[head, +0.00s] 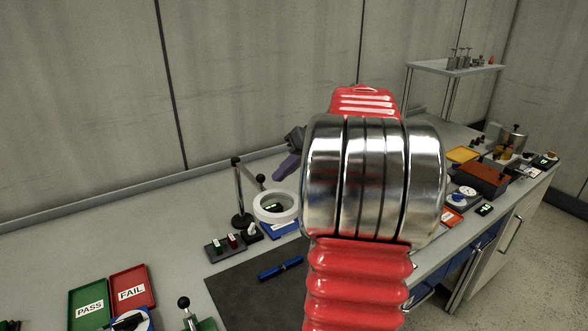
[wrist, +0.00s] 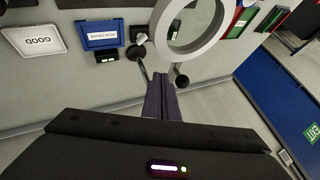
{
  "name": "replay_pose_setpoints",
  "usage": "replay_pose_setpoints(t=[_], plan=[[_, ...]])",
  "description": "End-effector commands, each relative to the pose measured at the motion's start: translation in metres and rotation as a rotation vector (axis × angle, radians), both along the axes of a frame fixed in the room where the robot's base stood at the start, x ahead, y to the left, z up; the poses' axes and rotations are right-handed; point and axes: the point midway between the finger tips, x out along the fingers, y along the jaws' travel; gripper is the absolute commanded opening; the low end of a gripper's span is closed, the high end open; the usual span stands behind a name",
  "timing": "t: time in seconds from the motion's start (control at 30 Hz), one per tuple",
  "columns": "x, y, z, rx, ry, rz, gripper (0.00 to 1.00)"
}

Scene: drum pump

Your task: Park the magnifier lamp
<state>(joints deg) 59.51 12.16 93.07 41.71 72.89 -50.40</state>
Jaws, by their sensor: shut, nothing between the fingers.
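The magnifier lamp's white ring head (head: 275,218) sits above the bench in the head view, left of my arm. Its dark post (head: 238,190) stands to the left on a round black base (head: 241,220), with a jointed arm and black knob (head: 260,178) near the ring. In the wrist view the ring (wrist: 190,52) is at the top, cut off by the frame edge, with a black knob (wrist: 182,81) below it. My gripper's purple fingers (wrist: 163,78) are closed and empty, pointing toward the ring. In the head view my gripper (head: 281,174) is just behind the ring, partly hidden by my arm.
A blue tray (head: 287,231) lies under the ring. A dark mat (head: 240,285) with a blue tool (head: 281,269) is in front. PASS (head: 88,303) and FAIL (head: 132,290) trays are at left. A white GOOD tray (wrist: 32,42) shows in the wrist view. The back-left bench is clear.

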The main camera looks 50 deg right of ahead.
Motion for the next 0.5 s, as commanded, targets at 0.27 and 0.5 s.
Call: replay_pose_setpoints(t=[0.27,0.5], plan=[[0.008,0.014,0.003,0.001,0.0,-0.001,0.0],[0.008,0.02,0.003,0.001,0.0,0.001,0.0]])
